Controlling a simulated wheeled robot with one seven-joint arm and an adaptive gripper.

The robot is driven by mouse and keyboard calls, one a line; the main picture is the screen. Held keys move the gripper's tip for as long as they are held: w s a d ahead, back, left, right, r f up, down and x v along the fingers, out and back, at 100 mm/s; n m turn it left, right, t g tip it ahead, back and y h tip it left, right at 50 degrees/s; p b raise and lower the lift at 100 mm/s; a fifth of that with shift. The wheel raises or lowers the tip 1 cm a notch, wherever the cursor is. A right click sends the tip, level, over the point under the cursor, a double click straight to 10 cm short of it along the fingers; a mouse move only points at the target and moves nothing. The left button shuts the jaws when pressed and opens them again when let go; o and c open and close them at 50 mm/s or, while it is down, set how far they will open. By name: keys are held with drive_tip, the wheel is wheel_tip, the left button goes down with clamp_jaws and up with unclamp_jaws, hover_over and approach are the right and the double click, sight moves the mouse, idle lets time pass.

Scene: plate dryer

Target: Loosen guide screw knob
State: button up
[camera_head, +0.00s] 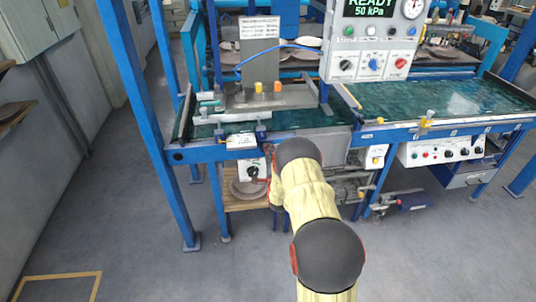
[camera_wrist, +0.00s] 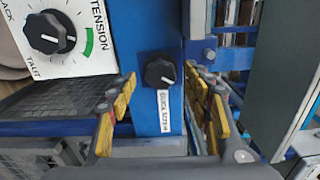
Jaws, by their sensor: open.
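The guide screw knob (camera_wrist: 159,72) is a round black knob with a white pointer line. It is on a blue post in the wrist view, above a small white label (camera_wrist: 165,108) whose text runs sideways. My gripper (camera_wrist: 160,80) is open, with one yellow-padded finger to the left of the knob and one to the right. The fingers appear clear of the knob, with gaps on both sides. How far the tips are from the post is hard to tell. In the head view my arm hides the knob and most of the gripper.
A white tension panel with a larger black dial (camera_wrist: 50,32) is left of the post; the same dial (camera_head: 252,170) shows in the head view. The blue dryer frame (camera_head: 205,153), a green bed (camera_head: 435,97) and a READY display (camera_head: 372,8) are around. Floor at left is clear.

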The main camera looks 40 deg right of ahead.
drive_tip(key=v, duration=1.1)
